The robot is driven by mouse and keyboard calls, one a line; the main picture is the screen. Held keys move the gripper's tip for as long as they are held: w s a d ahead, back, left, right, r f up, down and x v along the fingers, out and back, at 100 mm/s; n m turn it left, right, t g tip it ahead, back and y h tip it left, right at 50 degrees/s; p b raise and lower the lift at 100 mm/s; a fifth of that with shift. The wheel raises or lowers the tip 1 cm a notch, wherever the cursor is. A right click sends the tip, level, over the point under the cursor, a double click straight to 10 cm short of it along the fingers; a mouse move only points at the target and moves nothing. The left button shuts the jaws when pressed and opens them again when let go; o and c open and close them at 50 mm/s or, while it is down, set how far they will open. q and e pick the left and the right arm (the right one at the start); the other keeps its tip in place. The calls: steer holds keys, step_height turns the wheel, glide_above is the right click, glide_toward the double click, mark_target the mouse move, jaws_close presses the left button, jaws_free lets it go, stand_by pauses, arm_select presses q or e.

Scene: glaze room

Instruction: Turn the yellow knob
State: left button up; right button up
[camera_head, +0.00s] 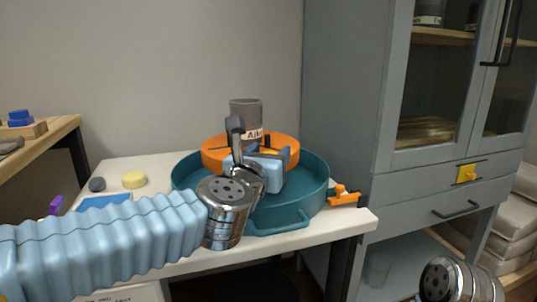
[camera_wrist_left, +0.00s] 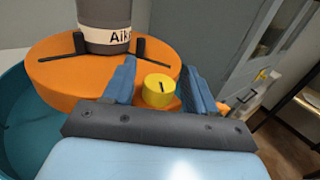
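The yellow knob (camera_wrist_left: 158,90) is a short round cylinder with a dark mark on its top. It stands at the near edge of the orange disc in the left wrist view and is hidden behind my gripper in the head view. My left gripper (camera_head: 268,162) is over the teal basin. In the left wrist view its two blue fingers (camera_wrist_left: 160,88) stand on either side of the knob, with a narrow gap at the left finger. Contact on the right side is unclear. Of my right arm only a chrome wrist part shows; its gripper is out of view.
The orange disc (camera_head: 214,156) carries a grey labelled pot (camera_head: 244,110) and sits in the teal basin (camera_head: 316,190) on a white table (camera_head: 342,222). An orange tool (camera_head: 344,196) lies right of the basin. A grey cabinet (camera_head: 345,100) with a yellow fitting (camera_head: 466,173) stands right.

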arm_select(q)
steer(key=c, duration=0.8)
steer(key=shift+c, duration=0.2)
steer(key=shift+d+n+y, duration=0.1)
steer(key=shift+n+y, duration=0.3)
steer(key=shift+y, duration=0.2)
steer(key=n+y, duration=0.2)
steer(key=y, duration=0.1)
steer(key=shift+f+t, duration=0.1)
steer(key=shift+t, duration=0.3)
steer(key=n+y+b, duration=0.1)
steer(key=n+y, duration=0.1)
steer(key=y, duration=0.1)
steer(key=shift+y, duration=0.3)
steer(key=shift+n+g+y+b, duration=0.5)
steer(key=shift+n+y, duration=0.7)
steer(key=shift+y, duration=0.7)
